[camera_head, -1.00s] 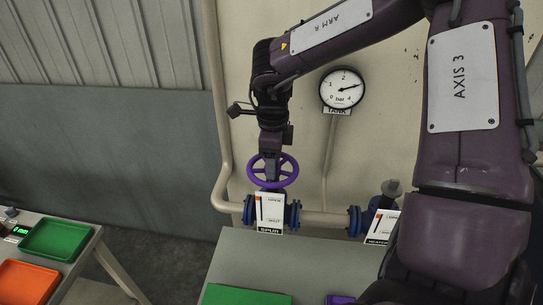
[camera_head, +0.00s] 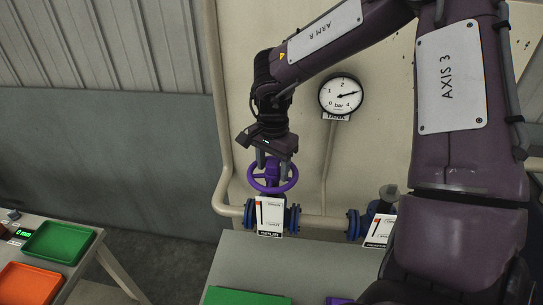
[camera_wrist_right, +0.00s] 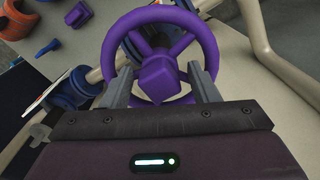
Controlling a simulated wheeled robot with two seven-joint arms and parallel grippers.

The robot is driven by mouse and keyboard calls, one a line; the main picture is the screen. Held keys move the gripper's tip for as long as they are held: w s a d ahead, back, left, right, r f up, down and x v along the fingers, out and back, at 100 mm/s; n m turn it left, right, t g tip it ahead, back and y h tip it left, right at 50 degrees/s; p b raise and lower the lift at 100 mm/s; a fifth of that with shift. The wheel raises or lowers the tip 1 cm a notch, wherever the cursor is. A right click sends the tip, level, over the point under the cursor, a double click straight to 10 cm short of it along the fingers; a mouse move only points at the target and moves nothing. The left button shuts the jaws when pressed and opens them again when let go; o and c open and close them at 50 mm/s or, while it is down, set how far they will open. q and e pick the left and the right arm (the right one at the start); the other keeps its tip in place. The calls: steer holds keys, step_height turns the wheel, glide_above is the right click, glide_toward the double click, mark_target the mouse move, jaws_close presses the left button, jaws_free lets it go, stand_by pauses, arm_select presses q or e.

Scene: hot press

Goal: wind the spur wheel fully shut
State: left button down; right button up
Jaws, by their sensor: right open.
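The purple spur wheel (camera_head: 289,182) sits on top of the valve behind the white plate marked SPUR (camera_head: 270,217). The plate has an orange mark near its upper left. My right gripper (camera_head: 271,162) points down over the wheel from above. In the right wrist view the wheel (camera_wrist_right: 160,16) shows as a ring with spokes and a blocky purple hub (camera_wrist_right: 157,77). My right gripper's fingers stand open, one on each side of the hub, with gaps between. My left gripper is not in view.
A second valve with a HEATER plate (camera_head: 380,229) stands to the right on the cream pipe (camera_head: 323,221). A round pressure gauge (camera_head: 341,94) is on the wall panel. A grey bench (camera_head: 235,262) lies in front. Green (camera_head: 58,242) and orange (camera_head: 30,284) trays sit at left.

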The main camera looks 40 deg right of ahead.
steer(key=n, duration=0.5)
steer(key=shift+n, duration=0.4)
steer(key=c, duration=0.8)
steer(key=m+b, duration=0.1)
steer(key=m, duration=0.2)
steer(key=shift+f+b, duration=0.15)
steer(key=shift+b, duration=0.25)
steer(key=m+b, duration=0.1)
steer(key=m, duration=0.4)
steer(key=shift+b, duration=0.4)
steer(key=m+b, duration=0.1)
steer(key=m, duration=0.4)
steer(key=m+b, duration=0.1)
steer(key=m, duration=0.4)
steer(key=shift+b, duration=0.4)
steer(key=shift+r+m, duration=0.2)
steer(key=shift+m, duration=0.9)
